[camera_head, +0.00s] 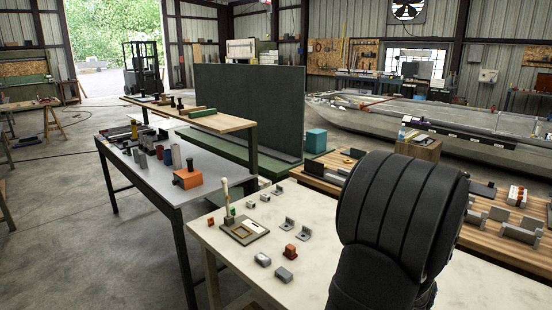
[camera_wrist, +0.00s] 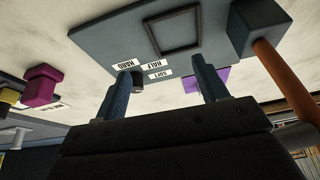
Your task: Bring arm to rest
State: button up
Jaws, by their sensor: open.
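My gripper (camera_wrist: 161,64) shows in the wrist view with its two blue-grey fingers spread well apart. Nothing is held between them. Beyond the fingertips is a dark flat board (camera_wrist: 110,42) with a square frame and labels reading HARD, HALF and SOFT. A small dark round piece is seen just beside the left finger. In the head view my black arm fills the right foreground, and the gripper itself cannot be made out there.
A grey bench (camera_head: 150,182) with an orange box (camera_head: 187,179) stands to the left. A wooden table (camera_head: 485,231) with metal parts is behind the arm.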

jog(key=s+a+f, duration=0.3)
jog(key=s+a, duration=0.6)
jog(key=a, duration=0.4)
jog(key=shift+s+n, duration=0.25)
jog(key=shift+n, duration=0.05)
jog(key=shift+f, duration=0.15)
